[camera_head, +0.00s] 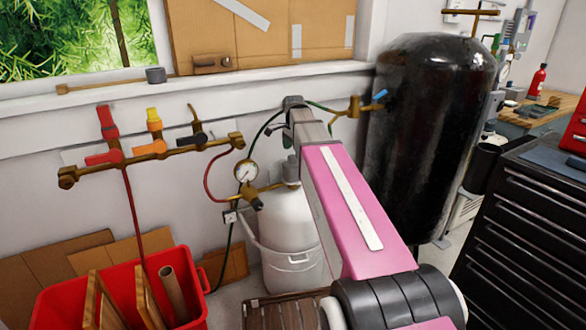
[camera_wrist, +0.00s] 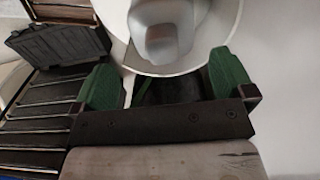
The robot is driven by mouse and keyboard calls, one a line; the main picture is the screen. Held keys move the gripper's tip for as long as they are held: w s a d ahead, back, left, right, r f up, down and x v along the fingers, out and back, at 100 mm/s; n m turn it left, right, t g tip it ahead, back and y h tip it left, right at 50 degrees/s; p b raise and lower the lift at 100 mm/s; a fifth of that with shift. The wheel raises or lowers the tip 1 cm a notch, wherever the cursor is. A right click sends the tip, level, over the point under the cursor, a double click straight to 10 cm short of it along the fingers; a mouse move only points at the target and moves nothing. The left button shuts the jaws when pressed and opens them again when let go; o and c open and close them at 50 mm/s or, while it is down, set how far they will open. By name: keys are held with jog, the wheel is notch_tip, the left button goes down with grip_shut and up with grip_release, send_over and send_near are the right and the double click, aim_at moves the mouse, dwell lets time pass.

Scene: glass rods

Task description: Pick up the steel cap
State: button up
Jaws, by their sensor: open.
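A grey metal cap, which I take for the steel cap (camera_wrist: 168,28), sits at the top of the wrist view over a round white surface (camera_wrist: 215,52). In the head view a grey cap-like top (camera_head: 291,170) shows on a white cylinder (camera_head: 288,215), partly hidden behind my pink arm. My gripper (camera_wrist: 166,68) is open, with its green fingers well apart and nothing held between them. The cap lies beyond the fingertips in the wrist view; whether they touch the white surface is unclear. The head view does not clearly show my gripper.
Brass pipework with a pressure gauge (camera_head: 246,171) runs left of the white cylinder. A large black tank (camera_head: 425,140) stands right. A red bin (camera_head: 115,290) and a white bucket (camera_head: 292,272) stand low. A dark case (camera_wrist: 58,50) lies left in the wrist view.

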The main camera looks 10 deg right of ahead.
aim_at(292, 164)
jog(key=shift+w+a+f, duration=0.1)
jog(key=shift+a+f, duration=0.05)
jog(key=shift+f, duration=1.55)
jog(key=shift+a+f, duration=0.1)
jog(key=shift+f, duration=1.6)
jog(key=c, duration=0.9)
